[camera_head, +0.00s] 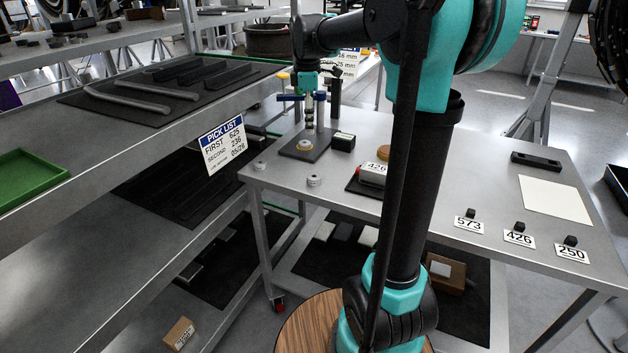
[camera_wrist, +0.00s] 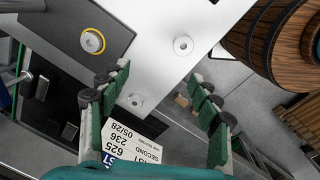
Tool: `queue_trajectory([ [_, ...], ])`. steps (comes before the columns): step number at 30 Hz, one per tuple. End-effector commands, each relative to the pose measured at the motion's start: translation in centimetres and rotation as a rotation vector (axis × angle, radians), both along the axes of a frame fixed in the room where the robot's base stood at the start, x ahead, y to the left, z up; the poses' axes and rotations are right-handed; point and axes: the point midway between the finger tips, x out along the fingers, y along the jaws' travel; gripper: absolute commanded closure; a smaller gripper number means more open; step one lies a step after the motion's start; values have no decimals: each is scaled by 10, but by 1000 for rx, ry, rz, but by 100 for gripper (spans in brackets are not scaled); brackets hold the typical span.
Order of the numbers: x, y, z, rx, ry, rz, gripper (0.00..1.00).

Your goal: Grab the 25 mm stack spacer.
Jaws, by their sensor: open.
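Three small pale ring-shaped spacers show. One sits on a dark square plate (camera_head: 318,152), with a yellow ring under it; I see this plate spacer (camera_head: 304,145) also in the wrist view (camera_wrist: 92,41). A second, the corner spacer (camera_head: 259,166), lies on bare metal near the table corner. A third, the front-edge spacer (camera_head: 314,180), lies near the table's front edge. Their sizes cannot be read, so I cannot tell which is 25 mm. My gripper (camera_wrist: 168,92) is open and empty above the table corner. Its left finger is beside one loose spacer in the wrist view.
Upright posts (camera_head: 320,108) stand around the dark plate. A pick list card (camera_head: 223,145) hangs at the shelf edge and shows below the fingers. A block marked 426 (camera_head: 372,175) is to the right. The table's right side holds number tags (camera_head: 519,238) and a white sheet (camera_head: 555,199).

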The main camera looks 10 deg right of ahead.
Motion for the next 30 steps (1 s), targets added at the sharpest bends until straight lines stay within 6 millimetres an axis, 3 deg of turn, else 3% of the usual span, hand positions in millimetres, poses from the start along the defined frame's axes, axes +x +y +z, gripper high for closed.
queue_trajectory([
  [6,-25,-1,9,14,61,355,37],
  [13,-32,-1,5,22,77,474,37],
  [30,-32,-1,-97,22,77,473,37],
])
